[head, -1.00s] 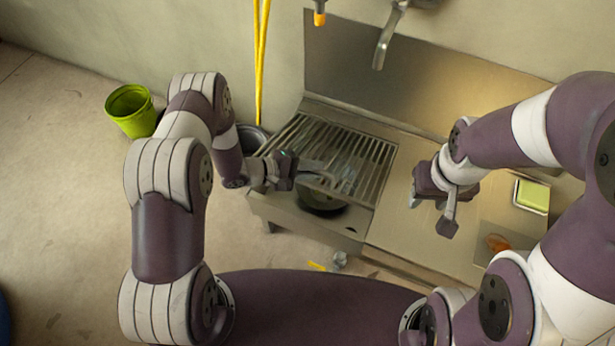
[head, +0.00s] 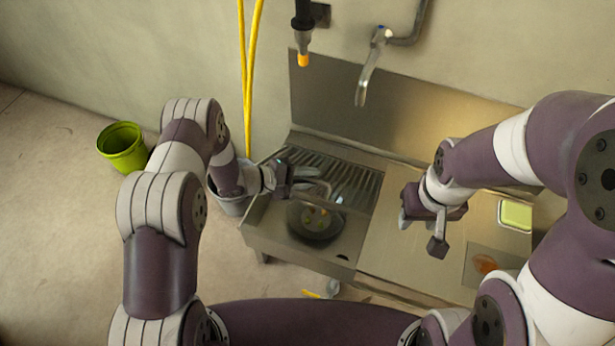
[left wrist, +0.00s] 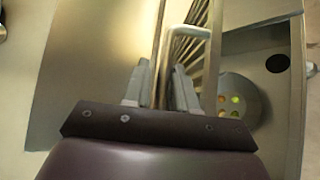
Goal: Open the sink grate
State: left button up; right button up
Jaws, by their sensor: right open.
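The sink grate (head: 345,183) is a set of metal bars, tilted up with its front edge raised off the left part of the steel sink (head: 277,228). Below it the basin floor shows a round dark drain area (head: 316,220) with coloured bits in it. My left gripper (head: 312,183) is at the grate's front left, shut on its bar handle. In the left wrist view the handle (left wrist: 187,32) runs down between the two fingers (left wrist: 160,88), with grate bars just to the right. My right gripper (head: 421,230) is open and empty above the counter at right.
A faucet (head: 367,75) and a hanging sprayer (head: 303,50) are above the sink. A green sponge in a tray (head: 515,215) and an orange-brown item (head: 485,264) lie on the right counter. A grey bucket (head: 232,203) stands left of the sink, a green bucket (head: 122,148) farther left.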

pick_arm(q)
jog(key=shift+o, duration=0.3)
jog(key=shift+a+r, duration=0.1)
jog(key=p+v, duration=0.2)
jog(key=v, duration=1)
jog(key=shift+s+a+p, duration=0.2)
jog(key=shift+p, duration=0.1)
